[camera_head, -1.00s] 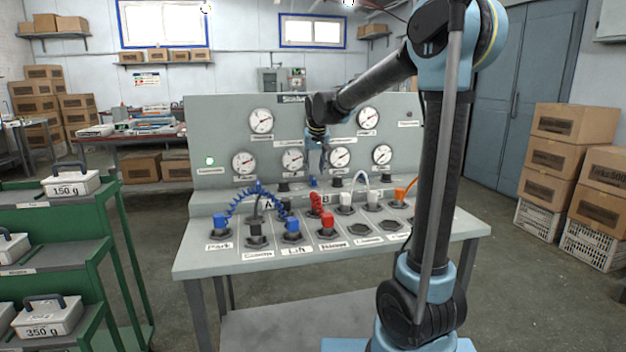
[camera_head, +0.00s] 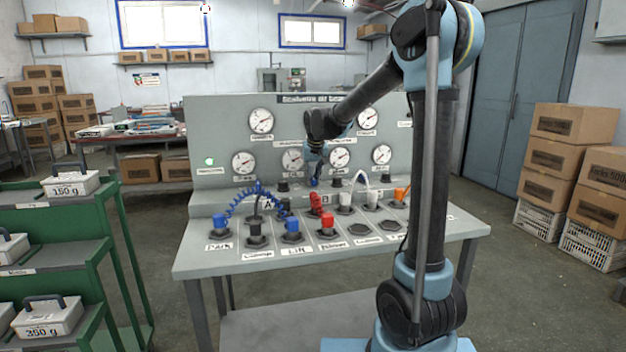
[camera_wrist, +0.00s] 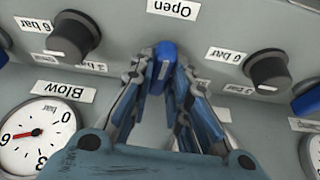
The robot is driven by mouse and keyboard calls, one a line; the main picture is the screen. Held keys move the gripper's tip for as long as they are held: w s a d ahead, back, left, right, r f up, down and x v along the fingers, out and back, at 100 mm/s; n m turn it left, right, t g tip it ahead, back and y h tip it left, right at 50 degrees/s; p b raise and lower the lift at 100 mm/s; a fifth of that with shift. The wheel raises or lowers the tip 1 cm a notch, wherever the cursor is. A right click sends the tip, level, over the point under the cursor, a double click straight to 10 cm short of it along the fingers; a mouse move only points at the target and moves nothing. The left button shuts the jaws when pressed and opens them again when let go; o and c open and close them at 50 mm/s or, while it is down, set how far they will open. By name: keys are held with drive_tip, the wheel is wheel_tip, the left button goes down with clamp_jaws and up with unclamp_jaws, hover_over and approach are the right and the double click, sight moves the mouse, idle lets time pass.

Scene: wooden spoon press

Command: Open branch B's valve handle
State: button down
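A blue valve handle (camera_wrist: 161,70) is in the middle of the wrist view, slightly tilted, just below an upside-down "Open" label (camera_wrist: 174,8). My gripper (camera_wrist: 162,62) has its fingertips close on both sides of this handle and appears shut on it. In the head view my gripper (camera_head: 315,178) is low in front of the panel, above the "B" label (camera_head: 325,198); the handle is largely hidden there. The wrist view shows no branch letter.
Dark regulator knobs (camera_wrist: 72,36) and (camera_wrist: 268,70) flank the handle. Another blue part (camera_wrist: 307,98) is at the right edge. Gauges (camera_head: 243,163) line the panel (camera_head: 215,125). Coloured plugs and hoses, such as the red plug (camera_head: 327,220), stand on the bench in front.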

drive_tip(key=shift+d+n, duration=0.1)
drive_tip(key=shift+n, duration=0.4)
drive_tip(key=c, duration=1.5)
unclamp_jaws()
drive_tip(key=shift+w+f, duration=0.1)
drive_tip(key=shift+f, duration=0.05)
drive_tip(key=v, duration=1.2)
drive_tip(key=shift+w+d, duration=0.1)
drive_tip(key=shift+d, duration=0.05)
